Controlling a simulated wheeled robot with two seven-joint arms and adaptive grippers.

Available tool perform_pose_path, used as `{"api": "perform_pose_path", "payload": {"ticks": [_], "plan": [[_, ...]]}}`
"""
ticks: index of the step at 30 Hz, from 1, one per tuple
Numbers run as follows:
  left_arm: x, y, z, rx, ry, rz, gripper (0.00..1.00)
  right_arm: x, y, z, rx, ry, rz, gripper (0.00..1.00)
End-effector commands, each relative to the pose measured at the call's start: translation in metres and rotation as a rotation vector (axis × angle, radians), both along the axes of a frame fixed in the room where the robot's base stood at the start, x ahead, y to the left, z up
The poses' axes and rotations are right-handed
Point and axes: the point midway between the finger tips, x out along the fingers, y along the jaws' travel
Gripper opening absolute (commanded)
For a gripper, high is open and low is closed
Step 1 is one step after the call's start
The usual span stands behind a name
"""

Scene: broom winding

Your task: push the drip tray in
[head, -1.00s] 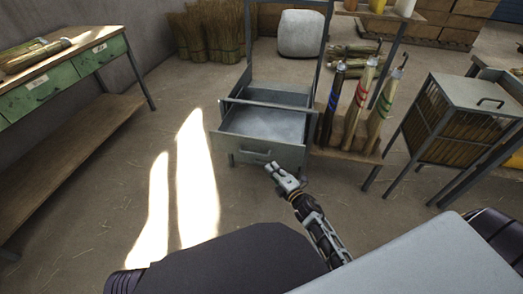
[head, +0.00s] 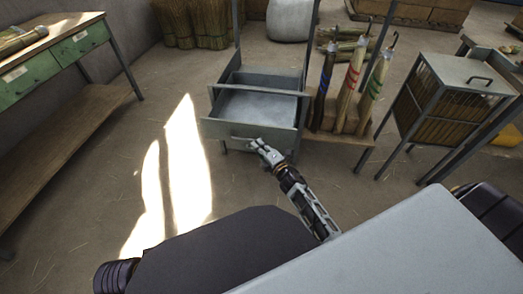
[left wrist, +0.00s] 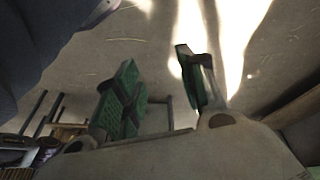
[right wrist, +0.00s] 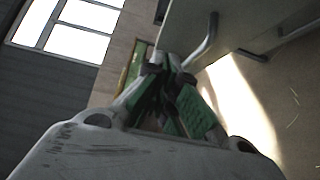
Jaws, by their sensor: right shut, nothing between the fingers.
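The drip tray (head: 222,128) is a grey metal open-topped drawer, pulled out of its grey rack (head: 235,40) in the head view. My right gripper (head: 259,146) is at the tray's front panel, by its handle, which it partly covers. In the right wrist view, the fingers of my right gripper (right wrist: 168,75) are together, with the tray's curved handle (right wrist: 207,42) just beyond them. Whether they touch the panel is hard to tell. My left gripper (left wrist: 158,88) shows only in the left wrist view, with its green-padded fingers apart over the floor and nothing between them.
A wooden stand (head: 340,132) with several broom handles stands right of the tray. A wire-sided cage of straw (head: 440,105) is farther right. A green-drawered bench (head: 35,85) is at the left. The floor between bench and rack is clear.

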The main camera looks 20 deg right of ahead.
Motion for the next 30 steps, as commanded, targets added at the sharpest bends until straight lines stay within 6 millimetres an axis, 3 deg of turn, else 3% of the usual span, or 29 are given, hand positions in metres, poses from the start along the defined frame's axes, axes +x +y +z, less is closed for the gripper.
{"api": "perform_pose_path", "payload": {"ticks": [16, 30], "plan": [[0.000, -0.007, -0.013, -0.031, -0.028, -0.006, 0.40, 0.048, 0.009, 0.000, 0.000, -0.001, 0.001, 0.00], [0.005, -0.013, -0.035, -0.059, -0.055, -0.001, 0.40, 0.077, -0.011, 0.000, 0.000, -0.001, 0.001, 0.00]]}}
